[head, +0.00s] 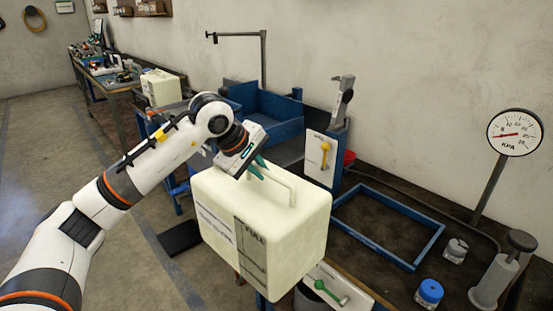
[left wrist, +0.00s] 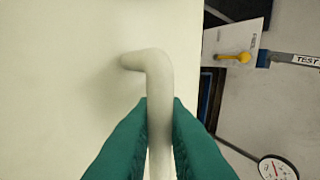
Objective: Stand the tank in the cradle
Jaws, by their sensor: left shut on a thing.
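The tank (head: 262,225) is a big cream-white box with rounded edges, a loop handle on top, and a dark-lined panel marked FULL. My left gripper (head: 257,168) is shut on its handle from above. In the left wrist view, the green fingers (left wrist: 160,110) close on both sides of the pale handle (left wrist: 153,75). The tank appears held up near the bench's front edge; its underside is hidden. A blue open-topped holder (head: 265,103) stands behind it, and a flat blue rectangular frame (head: 425,252) lies on the bench; I cannot tell which is the cradle.
A white panel with a yellow lever (head: 323,155) stands behind the tank. A panel with a green lever (head: 330,291) is at its lower right. A KPA gauge (head: 515,133), a blue-capped jar (head: 429,293) and a grey cylinder (head: 495,279) are at right. The blue frame's inside is clear.

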